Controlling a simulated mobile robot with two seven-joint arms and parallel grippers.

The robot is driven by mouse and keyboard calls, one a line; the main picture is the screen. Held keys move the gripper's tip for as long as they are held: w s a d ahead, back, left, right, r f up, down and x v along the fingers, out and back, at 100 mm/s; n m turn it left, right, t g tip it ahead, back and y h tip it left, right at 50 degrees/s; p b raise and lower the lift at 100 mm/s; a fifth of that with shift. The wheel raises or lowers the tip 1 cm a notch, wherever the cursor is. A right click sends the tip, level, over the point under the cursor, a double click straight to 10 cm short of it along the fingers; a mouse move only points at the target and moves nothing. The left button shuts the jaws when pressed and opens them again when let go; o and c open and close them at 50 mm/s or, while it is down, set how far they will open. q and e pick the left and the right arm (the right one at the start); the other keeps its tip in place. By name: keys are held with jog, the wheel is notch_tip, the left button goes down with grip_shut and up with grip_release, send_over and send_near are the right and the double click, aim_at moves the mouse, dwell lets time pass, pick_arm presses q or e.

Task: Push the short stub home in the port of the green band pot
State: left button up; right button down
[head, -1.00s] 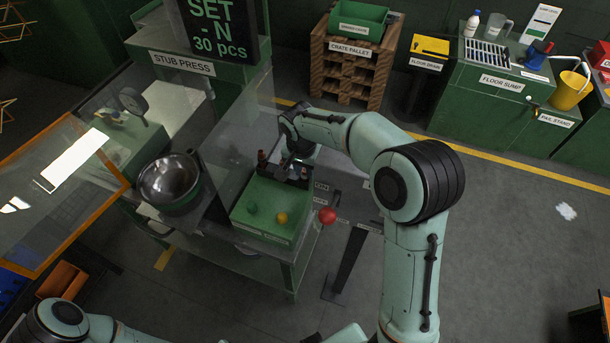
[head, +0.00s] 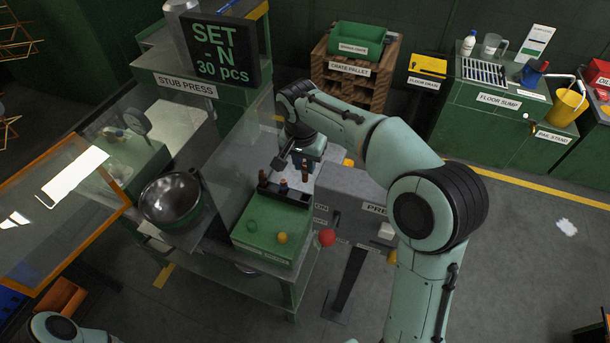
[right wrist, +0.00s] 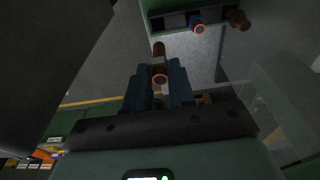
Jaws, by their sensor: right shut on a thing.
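My right gripper (head: 304,165) hangs just above the back right of the stub rack (head: 284,193). In the right wrist view, its jaws (right wrist: 160,84) are shut on a brown, pipe-like stub (right wrist: 159,50) with an orange-ringed end. More stubs stand in the rack; the wrist view shows a blue one with an orange ring (right wrist: 197,25) and a brown one (right wrist: 238,18). My left gripper is out of view.
A clear panel (head: 225,140) rises between pot and rack. The stub press sign (head: 187,84) is behind. Open floor (head: 520,230) lies right.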

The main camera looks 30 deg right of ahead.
aim_at(305, 165)
notch_tip(305, 165, up, 9)
jog(key=shift+r+p, duration=0.1)
jog(key=shift+p, duration=0.6)
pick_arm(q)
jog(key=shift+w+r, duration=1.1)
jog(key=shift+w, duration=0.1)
